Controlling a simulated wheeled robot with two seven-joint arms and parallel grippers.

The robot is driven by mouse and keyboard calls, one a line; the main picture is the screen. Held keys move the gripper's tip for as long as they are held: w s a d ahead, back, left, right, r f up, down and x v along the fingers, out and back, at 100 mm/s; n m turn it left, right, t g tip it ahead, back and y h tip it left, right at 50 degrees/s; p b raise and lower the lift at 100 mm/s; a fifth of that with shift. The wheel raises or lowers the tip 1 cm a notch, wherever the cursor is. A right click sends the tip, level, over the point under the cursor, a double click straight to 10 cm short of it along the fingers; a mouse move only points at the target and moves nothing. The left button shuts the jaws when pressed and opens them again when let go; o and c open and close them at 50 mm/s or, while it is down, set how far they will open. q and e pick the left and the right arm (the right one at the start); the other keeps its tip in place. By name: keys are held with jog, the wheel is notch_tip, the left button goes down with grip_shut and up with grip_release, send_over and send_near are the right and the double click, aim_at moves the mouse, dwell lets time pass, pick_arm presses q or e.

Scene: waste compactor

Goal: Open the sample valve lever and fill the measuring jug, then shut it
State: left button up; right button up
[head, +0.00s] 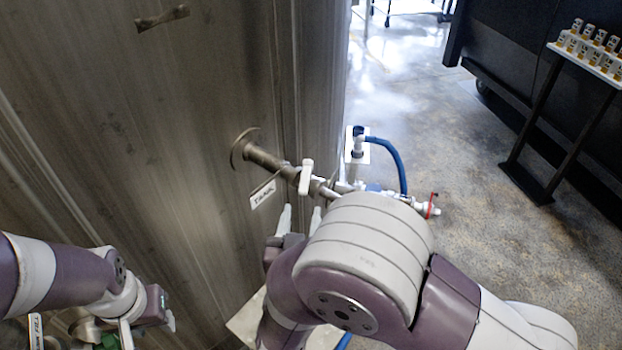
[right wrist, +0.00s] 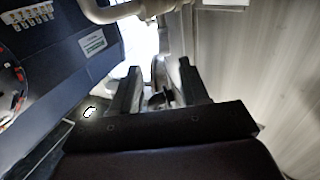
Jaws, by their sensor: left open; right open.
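A pipe (head: 267,160) comes out of the tank wall, with a white lever handle (head: 306,177) across it and a tag (head: 262,195) reading TANK. A red handle (head: 431,205) shows further right on the pipework. I cannot tell which handle is the sample valve lever. My right gripper (head: 300,217) is open just below the white handle; its fingers (right wrist: 160,85) have a dark, unclear part showing between or beyond them in the right wrist view. My left gripper (head: 148,326) is open at the lower left, near a metal fitting with green on it (head: 108,341). I cannot make out a measuring jug.
The steel tank wall (head: 150,130) fills the left. A blue hose (head: 392,155) arches behind the pipework. A rack of small bottles (head: 590,50) stands on a black stand at the far right. Concrete floor (head: 440,130) is clear between. My right arm hides much of the lower middle.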

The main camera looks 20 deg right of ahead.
aim_at(307, 167)
jog(key=x, duration=0.3)
jog(key=p+x, duration=0.1)
jog(key=x, duration=0.5)
jog(key=shift+w+a+p, duration=0.15)
jog(key=shift+w+p, duration=0.15)
jog(key=shift+w, duration=0.4)
grip_shut()
